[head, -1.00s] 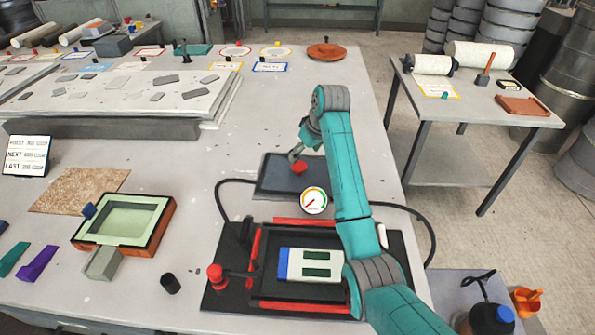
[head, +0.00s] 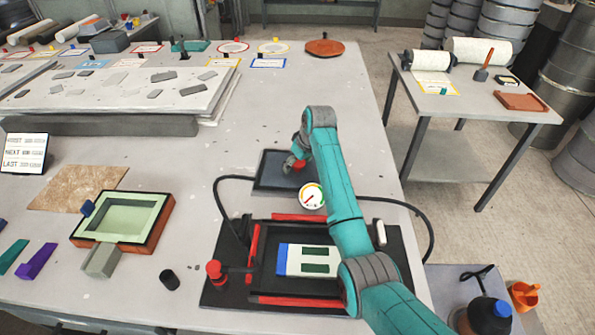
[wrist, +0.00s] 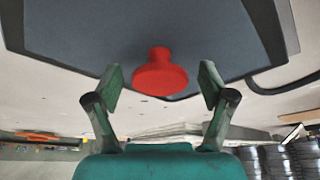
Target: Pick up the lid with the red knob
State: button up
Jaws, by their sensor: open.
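The lid (head: 268,182) is a dark grey flat slab lying on the table behind the gauge in the head view. Its red knob (head: 299,164) shows beside my gripper (head: 294,158), which is small and partly hidden by my arm there. In the wrist view the lid (wrist: 80,30) fills the upper part of the picture. The round red knob (wrist: 160,75) stands out from it between the two fingers of my gripper (wrist: 161,80). The fingers are open, with a visible gap on each side of the knob.
In front of the lid is a round gauge (head: 312,196) and a black vacuum frame (head: 225,290) with red bars and a black hose. A green-lined mould (head: 160,240) stands left. A side table (head: 470,108) is at the right. The table left of the lid is fairly clear.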

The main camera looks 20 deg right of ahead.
grip_shut()
